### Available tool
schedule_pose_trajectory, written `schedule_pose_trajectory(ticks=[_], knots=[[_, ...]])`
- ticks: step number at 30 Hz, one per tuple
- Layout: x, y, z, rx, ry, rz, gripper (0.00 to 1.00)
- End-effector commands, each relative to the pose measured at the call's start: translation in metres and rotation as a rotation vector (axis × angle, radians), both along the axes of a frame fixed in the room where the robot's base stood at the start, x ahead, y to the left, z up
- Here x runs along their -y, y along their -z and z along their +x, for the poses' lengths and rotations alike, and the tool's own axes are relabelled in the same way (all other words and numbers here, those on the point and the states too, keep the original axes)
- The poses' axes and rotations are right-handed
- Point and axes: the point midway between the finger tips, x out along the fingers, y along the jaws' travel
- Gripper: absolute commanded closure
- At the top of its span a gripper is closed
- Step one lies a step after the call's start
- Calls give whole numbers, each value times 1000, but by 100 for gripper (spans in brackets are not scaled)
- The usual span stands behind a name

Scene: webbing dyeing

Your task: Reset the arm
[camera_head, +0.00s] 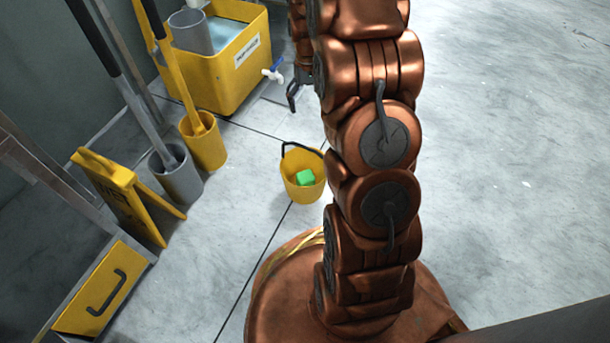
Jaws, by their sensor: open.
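My copper arm rises through the middle of the view, from its round base up to the top edge. My gripper (294,95) shows only in part at the left of the arm, near the top. One dark finger hangs down beside the white and blue tap (274,72) of the yellow tank. The rest of the gripper is hidden by the arm. It is open, and nothing shows in it.
A yellow bucket (302,187) with a green block (306,177) inside stands close left of my arm. The yellow tank (228,86), mop holders and a folding yellow sign (122,196) line the left. A yellow drawer front (104,290) is lower left. The right floor is clear.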

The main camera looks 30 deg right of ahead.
Motion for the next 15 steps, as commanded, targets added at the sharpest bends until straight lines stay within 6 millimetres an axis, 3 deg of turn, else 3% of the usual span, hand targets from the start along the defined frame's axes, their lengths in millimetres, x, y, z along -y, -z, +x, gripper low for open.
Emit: schedule_pose_trajectory(ticks=[6,15], knots=[[1,-22,3,-1,0,0,7],[1,-27,4,-2,0,1,7]])
